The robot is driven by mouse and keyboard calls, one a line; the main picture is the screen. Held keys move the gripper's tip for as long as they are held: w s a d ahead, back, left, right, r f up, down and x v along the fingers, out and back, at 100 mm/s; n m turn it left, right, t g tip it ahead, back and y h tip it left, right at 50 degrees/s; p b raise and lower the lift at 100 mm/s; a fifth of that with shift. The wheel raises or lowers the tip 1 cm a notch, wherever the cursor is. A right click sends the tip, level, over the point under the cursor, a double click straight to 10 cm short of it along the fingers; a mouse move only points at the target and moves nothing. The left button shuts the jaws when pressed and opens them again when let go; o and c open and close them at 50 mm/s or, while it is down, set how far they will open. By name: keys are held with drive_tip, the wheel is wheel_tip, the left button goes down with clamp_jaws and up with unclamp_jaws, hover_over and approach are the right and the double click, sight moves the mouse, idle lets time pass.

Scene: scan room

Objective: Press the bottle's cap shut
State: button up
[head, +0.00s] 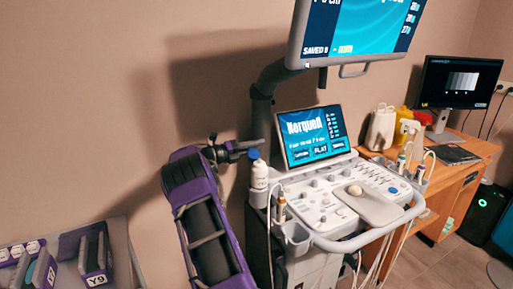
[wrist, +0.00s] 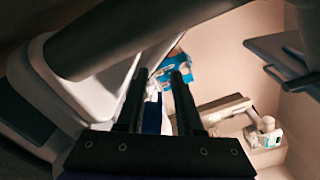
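A white bottle (head: 259,175) with a blue cap (head: 253,154) stands upright at the left side of the ultrasound console. The cap sits at the bottle's top; how firmly it is seated is too small to tell. My gripper (head: 257,144) is just above the cap in the head view, its dark fingers pointing right. I cannot tell whether it touches the cap. In the wrist view my gripper (wrist: 160,73) has two black fingers apart, with nothing clearly held. The bottle is not clearly recognisable in that view.
The console (head: 335,205) has a tilted touchscreen (head: 312,135) right of the bottle and a large monitor (head: 357,27) overhead. A wooden desk (head: 460,170) with a second monitor (head: 459,82) stands at right. Purple bins (head: 95,255) are at lower left.

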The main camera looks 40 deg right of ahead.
drive_tip(key=shift+d, duration=0.1)
clamp_jaws()
idle(1.4)
